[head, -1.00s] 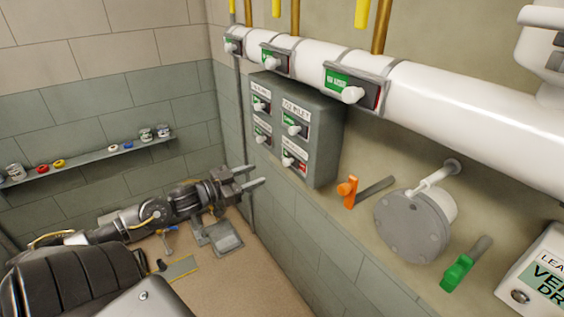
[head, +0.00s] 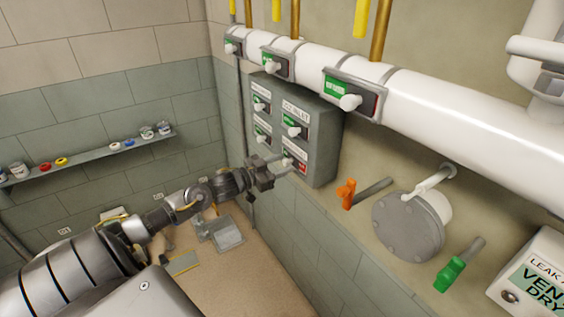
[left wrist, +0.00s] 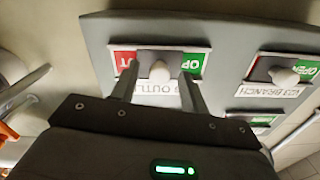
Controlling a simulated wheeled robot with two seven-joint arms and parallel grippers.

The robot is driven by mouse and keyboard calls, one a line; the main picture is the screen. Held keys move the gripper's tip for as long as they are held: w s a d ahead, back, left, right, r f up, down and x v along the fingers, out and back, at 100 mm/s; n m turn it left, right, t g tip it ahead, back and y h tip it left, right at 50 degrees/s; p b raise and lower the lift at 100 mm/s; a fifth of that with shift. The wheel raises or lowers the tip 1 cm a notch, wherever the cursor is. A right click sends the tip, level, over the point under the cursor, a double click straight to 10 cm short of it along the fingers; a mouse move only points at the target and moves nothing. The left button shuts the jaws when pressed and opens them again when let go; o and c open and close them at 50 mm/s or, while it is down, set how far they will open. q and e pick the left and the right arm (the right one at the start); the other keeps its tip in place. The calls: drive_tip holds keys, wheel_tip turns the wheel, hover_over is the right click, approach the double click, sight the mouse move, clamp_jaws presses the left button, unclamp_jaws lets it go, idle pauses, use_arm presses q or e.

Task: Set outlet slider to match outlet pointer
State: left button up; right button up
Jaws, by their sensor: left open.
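The slider is low right on the grey panel box (head: 322,140) in the head view. My left gripper (head: 277,163) is open at the box. In the left wrist view its two fingers lie either side of the knob; contact cannot be told. I cannot tell which mark is the outlet pointer. My right gripper is out of view.
The box carries several similar sliders, including the branch slider (left wrist: 285,75). A white pipe (head: 440,105) with slider plates runs above. An orange handle (head: 346,193), a round grey flange (head: 408,226) and a green handle (head: 450,273) stand to the right.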

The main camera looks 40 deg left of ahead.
sight(288, 154)
use_arm(q)
drive_tip(key=shift+w+d, duration=0.1)
drive_tip(key=shift+w, duration=0.2)
drive_tip(key=shift+c, duration=0.4)
clamp_jaws()
drive_tip(key=a, duration=0.1)
drive_tip(key=w+a, duration=0.1)
drive_tip(key=a, duration=0.1)
drive_tip(key=shift+a+r+b, duration=0.1)
drive_tip(key=shift+b, duration=0.2)
drive_tip(key=shift+o, duration=0.4)
unclamp_jaws()
drive_tip(key=shift+a, duration=0.15)
drive_tip(key=shift+s, duration=0.15)
